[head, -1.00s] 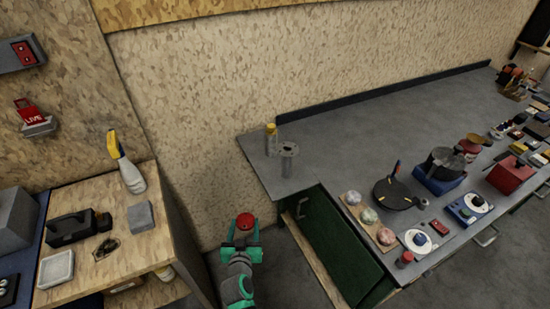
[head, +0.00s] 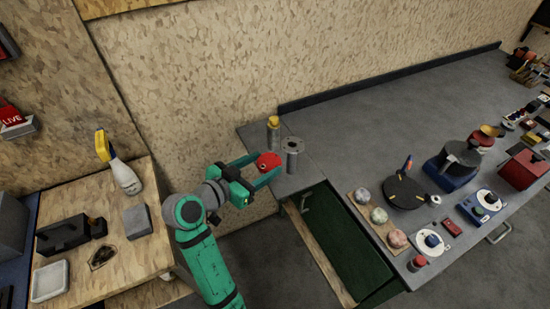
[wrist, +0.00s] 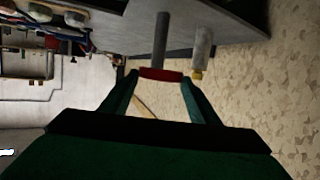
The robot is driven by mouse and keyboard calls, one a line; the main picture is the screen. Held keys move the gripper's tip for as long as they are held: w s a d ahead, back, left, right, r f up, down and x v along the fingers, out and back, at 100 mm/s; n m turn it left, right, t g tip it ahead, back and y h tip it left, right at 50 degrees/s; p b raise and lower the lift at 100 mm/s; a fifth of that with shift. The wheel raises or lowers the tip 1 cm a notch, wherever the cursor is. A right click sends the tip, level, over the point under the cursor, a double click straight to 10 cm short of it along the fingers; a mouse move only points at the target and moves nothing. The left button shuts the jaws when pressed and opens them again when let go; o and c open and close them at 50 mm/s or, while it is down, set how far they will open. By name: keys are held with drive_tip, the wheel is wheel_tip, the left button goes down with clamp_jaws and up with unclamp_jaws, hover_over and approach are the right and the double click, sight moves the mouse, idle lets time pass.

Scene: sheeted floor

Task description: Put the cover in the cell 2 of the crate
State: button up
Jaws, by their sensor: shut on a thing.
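The cover, a round red piece (head: 268,160), is between the fingers of my gripper (head: 272,171). My gripper is shut on it and holds it in the air near the left end of the grey bench (head: 390,110). In the wrist view the cover (wrist: 161,74) shows edge-on as a red band between the two green fingertips (wrist: 160,79). I cannot make out a crate with numbered cells in either view.
A grey post (head: 292,155) and a yellow-topped cylinder (head: 273,132) stand at the bench end, close to my gripper. A black pan (head: 402,193), pale balls and other items crowd the bench front. A wooden table (head: 85,225) holds a spray bottle (head: 122,177).

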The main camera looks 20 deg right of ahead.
sight(266, 154)
drive_tip(key=w+d+f, duration=0.1)
drive_tip(key=w, duration=0.1)
drive_tip(key=w+d+f, duration=0.1)
drive_tip(key=w, duration=0.1)
drive_tip(key=w+d+f, duration=0.1)
drive_tip(key=w, duration=0.1)
drive_tip(key=shift+w+f, duration=0.15)
drive_tip(key=shift+w, duration=0.2)
drive_tip(key=w+f, duration=0.1)
drive_tip(key=w+d+f, duration=0.1)
drive_tip(key=f, duration=0.1)
drive_tip(key=w+f, duration=0.1)
drive_tip(key=f, duration=0.1)
drive_tip(key=shift+w+d, duration=0.3)
drive_tip(key=shift+w, duration=0.1)
drive_tip(key=shift+w+d+f, duration=0.15)
drive_tip(key=shift+w+f, duration=0.15)
drive_tip(key=shift+f, duration=1.6)
drive_tip(key=shift+f, duration=0.15)
drive_tip(key=o, duration=1)
drive_tip(key=shift+c, duration=0.2)
